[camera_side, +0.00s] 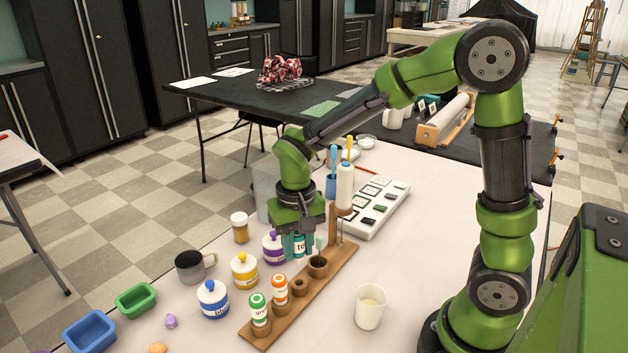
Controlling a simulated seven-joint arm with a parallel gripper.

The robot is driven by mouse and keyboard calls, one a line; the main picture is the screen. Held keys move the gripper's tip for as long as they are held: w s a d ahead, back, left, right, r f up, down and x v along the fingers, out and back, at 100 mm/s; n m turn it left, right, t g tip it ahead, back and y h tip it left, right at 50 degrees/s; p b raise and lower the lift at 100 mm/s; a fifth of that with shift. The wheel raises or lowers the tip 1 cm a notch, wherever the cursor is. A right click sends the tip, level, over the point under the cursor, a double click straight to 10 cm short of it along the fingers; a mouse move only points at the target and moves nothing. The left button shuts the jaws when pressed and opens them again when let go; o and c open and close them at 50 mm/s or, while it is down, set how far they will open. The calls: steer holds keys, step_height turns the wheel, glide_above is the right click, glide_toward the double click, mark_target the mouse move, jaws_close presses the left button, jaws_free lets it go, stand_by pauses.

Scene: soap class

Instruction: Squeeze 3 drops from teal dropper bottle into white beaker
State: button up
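The teal dropper bottle (299,246) is upright directly under my gripper (303,238), its label partly showing "te". My gripper appears shut on its upper part, which the fingers and hand hide. The bottle looks raised above the wooden rack (340,262); its exact height is hard to tell. The white beaker (371,309) stands upright on the table to the right of the rack, apart from the gripper. A pale content shows inside it.
A green-labelled bottle (259,312) and an orange-capped bottle (280,288) sit in the rack, with empty holders behind them. Blue (212,300), yellow (244,270) and purple (273,247) jars and a grey mug (193,266) stand left. Clear table lies around the beaker.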

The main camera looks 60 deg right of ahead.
step_height(320, 180, up, 7)
steer(key=shift+r, duration=0.1)
stand_by(0.4)
steer(key=s+d+f+g, duration=0.1)
steer(key=s+f, duration=0.2)
steer(key=s, duration=0.4)
steer(key=s+d+f+g, duration=0.1)
steer(key=s+f, duration=0.2)
steer(key=s, duration=0.4)
steer(key=shift+d+g, duration=0.15)
steer(key=shift+g, duration=0.25)
steer(key=shift+w, duration=0.1)
steer(key=shift+c, duration=0.5)
stand_by(0.4)
